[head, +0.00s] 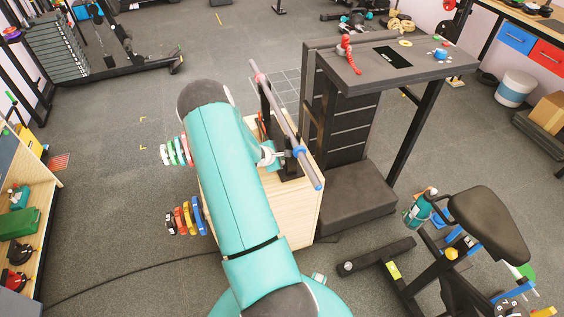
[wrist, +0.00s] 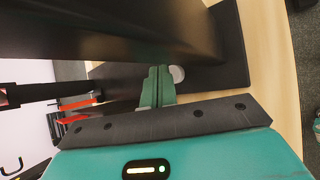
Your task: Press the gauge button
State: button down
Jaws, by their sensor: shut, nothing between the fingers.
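In the wrist view my gripper (wrist: 160,72) is shut and empty, its two green fingers pressed together. A small pale round disc (wrist: 177,74), perhaps the gauge button, sits right beside the fingertips. It lies against a black base plate (wrist: 228,76) on a pale wooden top. I cannot tell whether the fingers touch it. In the head view my teal arm reaches over a pale wooden box (head: 303,212) and hides much of its top. The button cannot be made out clearly there.
A bar (head: 278,118) with a blue collar rests on black supports above the box. Coloured plates (head: 186,217) hang at the box's left side. A dark desk (head: 390,62) stands behind to the right, and an exercise bike seat (head: 488,222) at the lower right. Open floor lies left.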

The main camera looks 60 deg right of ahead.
jog(key=shift+f, duration=0.1)
jog(key=shift+f, duration=0.5)
dwell(0.3)
jog(key=shift+r, duration=0.6)
notch_tip(320, 180, up, 6)
dwell(0.8)
jog(key=shift+w, duration=0.1)
dwell(0.6)
